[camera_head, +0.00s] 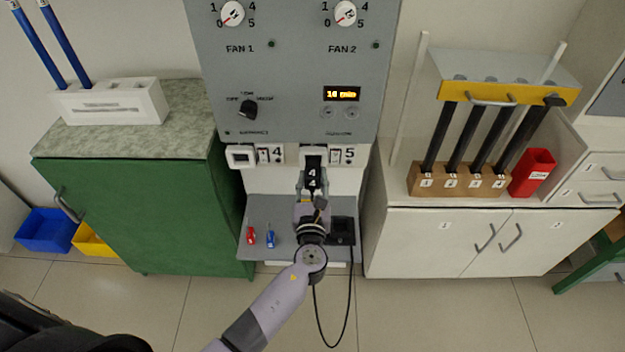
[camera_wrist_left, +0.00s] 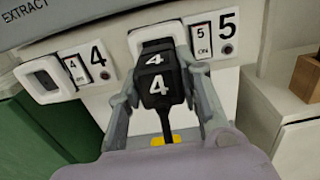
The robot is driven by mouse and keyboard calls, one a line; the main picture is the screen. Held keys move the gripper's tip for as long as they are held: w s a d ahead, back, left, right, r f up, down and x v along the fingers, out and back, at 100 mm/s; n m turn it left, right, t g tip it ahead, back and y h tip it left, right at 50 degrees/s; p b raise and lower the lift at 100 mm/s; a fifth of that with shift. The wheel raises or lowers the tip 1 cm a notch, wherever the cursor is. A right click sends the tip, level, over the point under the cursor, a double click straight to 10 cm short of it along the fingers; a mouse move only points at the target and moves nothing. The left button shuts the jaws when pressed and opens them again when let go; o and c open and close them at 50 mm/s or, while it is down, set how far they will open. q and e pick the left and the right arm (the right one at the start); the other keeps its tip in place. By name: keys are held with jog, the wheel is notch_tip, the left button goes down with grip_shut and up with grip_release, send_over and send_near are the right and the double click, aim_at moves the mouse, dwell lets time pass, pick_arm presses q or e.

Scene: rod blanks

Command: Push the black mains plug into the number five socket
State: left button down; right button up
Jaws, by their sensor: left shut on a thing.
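The black mains plug (camera_head: 314,164) carries white 4 markings and is in front of the number five socket (camera_head: 311,149) under the grey panel. In the left wrist view the plug (camera_wrist_left: 163,100) overlaps the lower part of the white frame of the number five socket (camera_wrist_left: 154,33). I cannot tell how deep its pins sit, as its body hides the socket face. My left gripper (camera_head: 313,184) is shut on the plug, with one finger on each side in the left wrist view (camera_wrist_left: 160,86). My right gripper is not in view.
The number four socket (camera_head: 241,156) is to the left, with nothing in it. Below, a grey shelf (camera_head: 262,212) holds small red and blue items and a black box (camera_head: 342,231). A black cord (camera_head: 338,342) hangs in a loop. Cabinets flank both sides.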

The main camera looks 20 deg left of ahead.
aim_at(313, 171)
pick_arm(q)
jog(key=shift+x, duration=1.4)
jog(key=shift+w+a+r, duration=0.1)
jog(key=shift+w, duration=0.1)
dwell(0.3)
jog(key=c, duration=1.1)
grip_release()
jog(key=shift+o, duration=0.2)
jog(key=v, duration=1.2)
